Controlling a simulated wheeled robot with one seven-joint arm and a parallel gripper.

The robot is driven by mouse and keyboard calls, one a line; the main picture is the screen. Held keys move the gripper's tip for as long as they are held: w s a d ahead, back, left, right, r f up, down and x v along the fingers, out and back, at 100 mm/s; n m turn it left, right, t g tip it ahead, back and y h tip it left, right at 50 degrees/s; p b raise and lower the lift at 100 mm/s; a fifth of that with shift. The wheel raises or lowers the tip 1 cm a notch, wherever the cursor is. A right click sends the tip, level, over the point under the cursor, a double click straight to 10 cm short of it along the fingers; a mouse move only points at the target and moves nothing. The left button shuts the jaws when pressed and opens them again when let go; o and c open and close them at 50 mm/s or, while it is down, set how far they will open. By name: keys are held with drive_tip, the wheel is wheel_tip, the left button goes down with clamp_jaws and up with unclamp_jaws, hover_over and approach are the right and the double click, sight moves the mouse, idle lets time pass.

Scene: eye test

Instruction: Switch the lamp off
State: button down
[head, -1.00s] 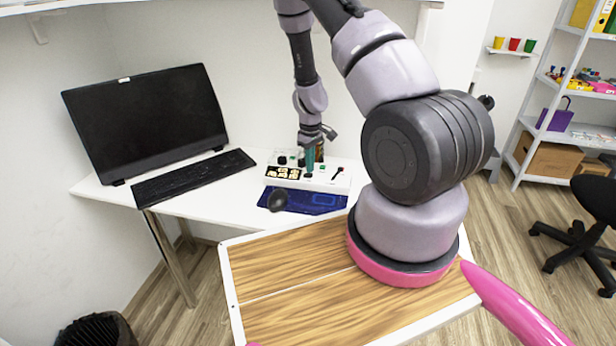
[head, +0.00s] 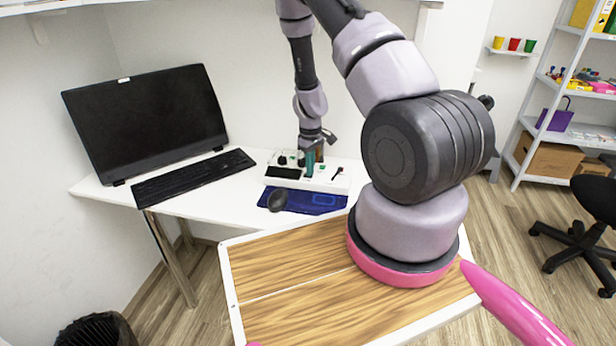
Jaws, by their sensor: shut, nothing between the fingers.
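A white control box (head: 328,186) stands on the white desk, below my arm. On its left part is a lamp panel (head: 283,173), which is dark and shows no light. My gripper (head: 310,170) points down at the box, just right of the lamp panel. Its teal fingers are shut with nothing held. The fingertips are over the box's top face, and they hide part of it. I cannot tell whether they touch it. A small black lever (head: 337,173) shows to the right of the fingers, and a dark knob (head: 282,159) shows behind the panel.
A blue mat (head: 325,200) and a dark mouse (head: 277,200) lie in front of the box. A keyboard (head: 190,178) and a monitor (head: 148,122) are at the left. A wood-topped surface (head: 290,285) is nearest. Shelves (head: 560,133) and a chair (head: 597,200) are at the right.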

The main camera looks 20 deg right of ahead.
drive_tip(key=shift+r, duration=3.5)
